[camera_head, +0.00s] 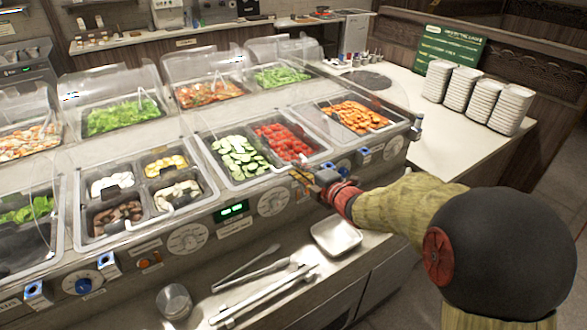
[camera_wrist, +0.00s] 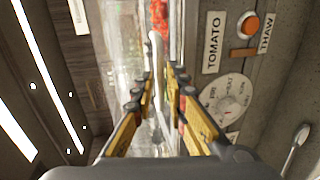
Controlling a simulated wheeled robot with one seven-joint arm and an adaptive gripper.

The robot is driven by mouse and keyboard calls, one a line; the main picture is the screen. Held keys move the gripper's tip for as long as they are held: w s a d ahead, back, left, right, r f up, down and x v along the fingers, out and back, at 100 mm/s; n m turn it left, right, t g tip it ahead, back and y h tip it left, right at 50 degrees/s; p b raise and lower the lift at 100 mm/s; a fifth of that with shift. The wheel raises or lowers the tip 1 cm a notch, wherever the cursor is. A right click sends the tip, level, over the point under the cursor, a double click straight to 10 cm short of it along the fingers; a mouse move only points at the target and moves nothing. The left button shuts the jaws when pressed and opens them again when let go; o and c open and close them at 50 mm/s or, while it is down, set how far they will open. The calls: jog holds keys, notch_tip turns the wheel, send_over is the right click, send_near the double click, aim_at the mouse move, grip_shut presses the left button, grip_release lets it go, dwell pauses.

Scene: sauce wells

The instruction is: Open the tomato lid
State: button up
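The tomato well (camera_head: 284,140) holds red tomato pieces in the middle of the front row, right of the cucumber slices. Its clear lid is hard to make out in the head view and seems to lie over the well. In the wrist view, tomato pieces (camera_wrist: 166,17) show at the top, and a pale bar-like handle (camera_wrist: 156,52) runs down toward my fingers. My gripper (camera_head: 303,176) is at the front edge of the well. In the wrist view my gripper (camera_wrist: 160,82) is open, its fingers on either side of the handle's line. I cannot tell whether they touch it.
A TOMATO label (camera_wrist: 214,42), dial (camera_wrist: 231,97) and orange button (camera_wrist: 250,24) are on the front panel beside my fingers. A cucumber well (camera_head: 238,158) and an orange-food well (camera_head: 355,117) flank the tomatoes. A metal tray (camera_head: 336,237) and tongs (camera_head: 262,272) lie on the lower shelf.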

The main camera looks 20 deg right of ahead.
jog(key=shift+b+x, duration=0.3)
jog(key=shift+x, duration=1.3)
jog(key=shift+c, duration=0.7)
grip_shut()
jog(key=shift+r, duration=0.1)
